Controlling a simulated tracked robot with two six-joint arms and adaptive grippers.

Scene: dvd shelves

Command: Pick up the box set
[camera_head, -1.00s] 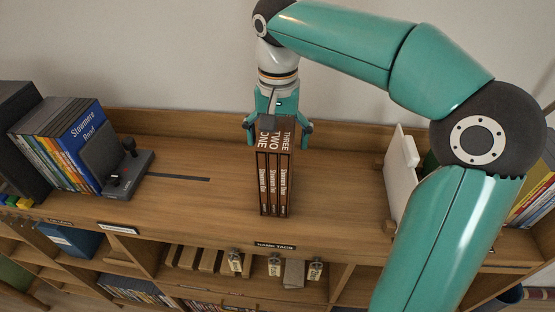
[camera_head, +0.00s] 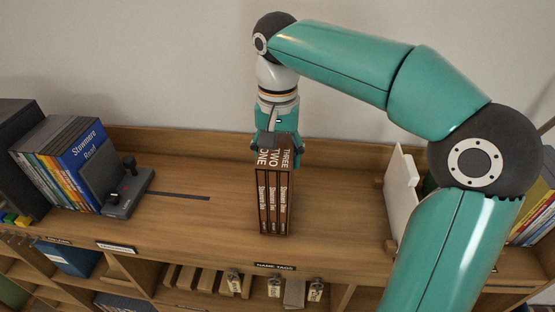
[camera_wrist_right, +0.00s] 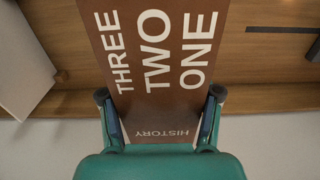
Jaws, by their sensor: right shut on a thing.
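The box set (camera_head: 273,200) is a brown case of three volumes marked ONE, TWO and THREE, standing upright over the wooden shelf top. My right gripper (camera_head: 275,150) comes down from above and behind and is shut on its upper back end. In the right wrist view the brown top of the box set (camera_wrist_right: 160,60) fills the middle, with the word HISTORY near the palm. The fingertips of my right gripper (camera_wrist_right: 160,98) press on its two sides. I cannot tell whether its base touches the shelf. My left gripper is not in view.
The shelf top (camera_head: 335,210) is clear around the box set. To the right is a white panel (camera_head: 400,195). Cubbies with hanging tags lie below the front edge.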

